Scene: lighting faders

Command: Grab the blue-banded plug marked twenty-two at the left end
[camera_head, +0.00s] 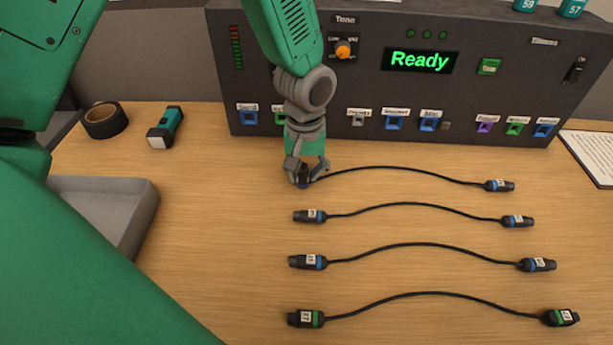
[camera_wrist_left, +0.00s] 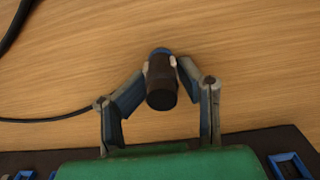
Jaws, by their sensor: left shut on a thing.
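My left gripper (camera_head: 305,170) reaches down in front of the console and is shut on the left-end plug (camera_head: 303,182) of the farthest cable. In the left wrist view the gripper (camera_wrist_left: 161,72) has one fingertip on each side of this dark plug (camera_wrist_left: 161,88), which has a blue band at its far end. Its label is hidden, so its number cannot be read. I cannot tell whether it is clear of the table. The cable's other plug (camera_head: 500,185), also blue-banded, lies at the right. My right gripper is not in view.
Nearer lie two cables with blue-banded left plugs (camera_head: 310,216) (camera_head: 308,262) and one with a green-banded plug (camera_head: 306,318). The dark console (camera_head: 300,95) with labelled sockets stands behind.

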